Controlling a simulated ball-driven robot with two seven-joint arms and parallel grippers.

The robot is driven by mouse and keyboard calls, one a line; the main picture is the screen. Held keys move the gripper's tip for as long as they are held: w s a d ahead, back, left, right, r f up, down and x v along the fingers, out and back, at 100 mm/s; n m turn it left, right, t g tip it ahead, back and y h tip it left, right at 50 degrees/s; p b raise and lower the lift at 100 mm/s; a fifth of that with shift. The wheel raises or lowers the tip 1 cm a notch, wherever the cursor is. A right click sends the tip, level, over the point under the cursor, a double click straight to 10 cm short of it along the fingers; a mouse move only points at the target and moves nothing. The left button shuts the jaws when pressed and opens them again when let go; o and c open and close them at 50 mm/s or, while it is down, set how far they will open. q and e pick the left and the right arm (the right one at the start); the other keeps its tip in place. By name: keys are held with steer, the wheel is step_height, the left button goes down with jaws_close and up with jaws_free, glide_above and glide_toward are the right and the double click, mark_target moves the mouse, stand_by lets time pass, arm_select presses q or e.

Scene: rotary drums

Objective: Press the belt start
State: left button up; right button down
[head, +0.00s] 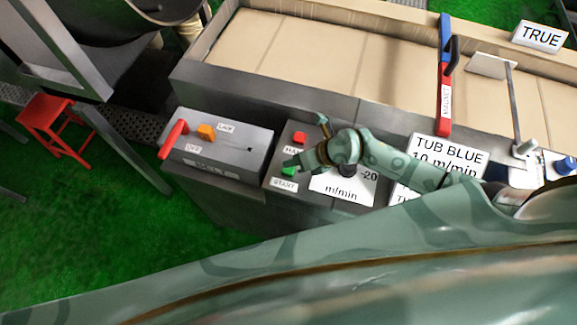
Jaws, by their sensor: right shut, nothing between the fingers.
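The green start button (289,171) sits on the grey control panel, just above its START label (284,185). My right gripper (292,162) comes in from the right and is shut and empty. Its tip is at the upper edge of the green button in the picture; I cannot tell whether it touches. The gripper and wrist cover part of the panel. My left gripper is not in view.
A red button (300,138) with a partly hidden label is just above the gripper. A grey box with a red lever (173,139) and an orange knob (206,132) stands left. The tan belt (300,50) runs behind. A red stool (48,122) stands at far left.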

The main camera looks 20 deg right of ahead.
mark_target(293, 169)
steer(key=shift+f, duration=0.4)
steer(key=shift+f+b, duration=0.5)
steer(key=shift+b, duration=0.05)
stand_by(0.5)
steer(key=shift+r, duration=0.1)
steer(key=shift+r+p, duration=0.85)
steer(key=shift+p, duration=0.2)
step_height(293, 169, up, 5)
steer(key=p, duration=0.5)
stand_by(0.7)
